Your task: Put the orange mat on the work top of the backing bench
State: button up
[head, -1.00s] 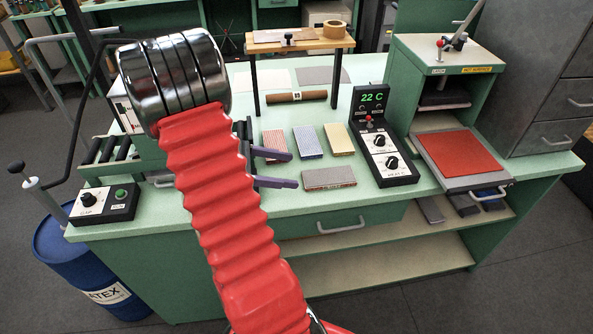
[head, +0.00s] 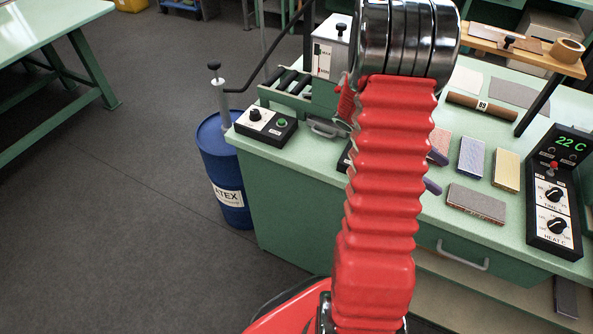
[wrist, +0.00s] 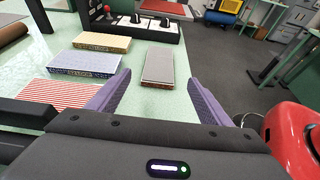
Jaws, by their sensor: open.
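The orange mat, an orange-red sheet (wrist: 166,8), shows small at the top of the wrist view, beyond the control box; it is outside the present head view. My gripper (wrist: 160,88) is open with purple fingers spread and nothing between them. A grey-topped block (wrist: 159,66) lies just beyond the fingertips. In the head view my arm hides most of the gripper; only purple finger parts (head: 432,187) show over the green bench top (head: 300,150). Another pale green bench top (head: 45,35) stands at the far left. No label shows which is the backing bench.
Sample blocks (head: 471,157) and the 22 C control box (head: 555,190) stand on the near bench, with a wooden shelf (head: 525,55) behind. A blue latex drum (head: 222,165) stands at its left end. Grey floor (head: 110,210) between the benches is clear.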

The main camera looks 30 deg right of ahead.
jog(key=w+a+r+t, duration=0.1)
jog(key=a, duration=0.2)
jog(key=w+a+r+m+t, duration=0.1)
jog(key=a, duration=0.2)
jog(key=w+a+r+m+t, duration=0.1)
jog(key=w+a+t, duration=0.1)
jog(key=shift+w+a+r+y, duration=0.1)
jog(key=shift+a+r+y, duration=0.25)
jog(key=shift+a+y, duration=0.05)
jog(key=w+a+r+m+t+y, duration=0.1)
jog(key=a+r+t+y, duration=0.1)
jog(key=a, duration=0.9)
jog(key=w+a+r+m+t+y, duration=0.1)
jog(key=w+a+r+t+y, duration=0.1)
jog(key=a+r+t, duration=0.2)
jog(key=w+a+r+m+t+y, duration=0.2)
jog(key=a+r+t, duration=0.2)
jog(key=a, duration=1.3)
jog(key=t, duration=0.3)
jog(key=shift+a+t, duration=0.4)
